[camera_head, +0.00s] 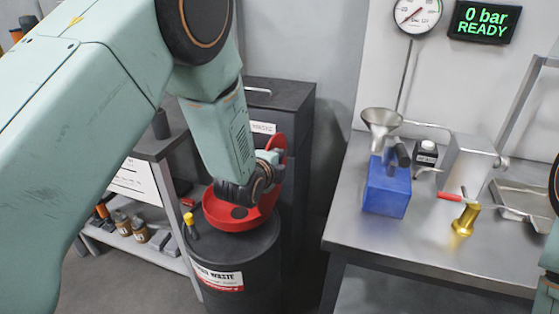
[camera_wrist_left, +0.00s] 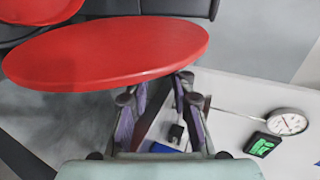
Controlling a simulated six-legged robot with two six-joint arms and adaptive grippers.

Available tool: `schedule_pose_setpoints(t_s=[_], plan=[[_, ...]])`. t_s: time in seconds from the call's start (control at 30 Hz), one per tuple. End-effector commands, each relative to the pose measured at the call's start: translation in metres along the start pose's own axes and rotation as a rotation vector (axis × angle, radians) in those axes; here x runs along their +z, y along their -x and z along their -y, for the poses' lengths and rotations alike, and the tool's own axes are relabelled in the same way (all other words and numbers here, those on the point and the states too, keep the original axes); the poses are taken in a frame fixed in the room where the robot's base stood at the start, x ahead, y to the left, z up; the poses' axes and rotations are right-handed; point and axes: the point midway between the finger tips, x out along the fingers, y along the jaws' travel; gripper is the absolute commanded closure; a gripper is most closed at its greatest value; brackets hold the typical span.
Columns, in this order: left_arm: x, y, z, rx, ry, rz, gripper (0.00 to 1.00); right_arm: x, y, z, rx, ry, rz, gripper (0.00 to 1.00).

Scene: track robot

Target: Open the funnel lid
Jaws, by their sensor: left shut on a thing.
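The red funnel (camera_head: 228,215) sits on top of a black waste drum (camera_head: 240,265) in the head view. Its red lid (camera_head: 279,150) stands up, tilted steeply at the funnel's right rear side, partly hidden by my gripper. My left gripper (camera_head: 268,172) is over the funnel and shut on the lid's edge. In the left wrist view the lid (camera_wrist_left: 110,52) shows as a broad red disc, its edge at the gripper fingers (camera_wrist_left: 160,92). Part of the funnel (camera_wrist_left: 38,8) shows at top left, apart from the lid's face. My right gripper is not in view.
A yellow-capped bottle (camera_head: 190,226) stands on the drum beside the funnel. A dark cabinet (camera_head: 298,130) is close behind. To the right, a steel table (camera_head: 400,236) holds a blue block (camera_head: 386,190), a metal funnel (camera_head: 381,122) and a brass piece (camera_head: 465,219). A shelf stands left.

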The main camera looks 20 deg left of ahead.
Motion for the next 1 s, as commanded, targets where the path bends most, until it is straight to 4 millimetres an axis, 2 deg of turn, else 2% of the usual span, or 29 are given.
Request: schedule_pose_setpoints(t_s=[0.5, 0.53, 0.77, 1.0], plan=[[-0.0002, -0.0003, 0.0009, -0.003, -0.007, 0.003, 1.0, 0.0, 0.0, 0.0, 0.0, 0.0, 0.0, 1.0], [-0.0003, -0.0003, 0.0009, -0.003, -0.006, 0.004, 0.75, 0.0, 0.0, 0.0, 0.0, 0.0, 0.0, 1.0], [-0.0014, -0.0002, 0.0006, -0.002, -0.006, 0.003, 0.55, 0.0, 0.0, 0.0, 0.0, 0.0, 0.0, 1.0], [-0.0022, -0.0002, 0.0003, -0.001, -0.006, 0.003, 0.54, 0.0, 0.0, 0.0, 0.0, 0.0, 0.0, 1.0]])
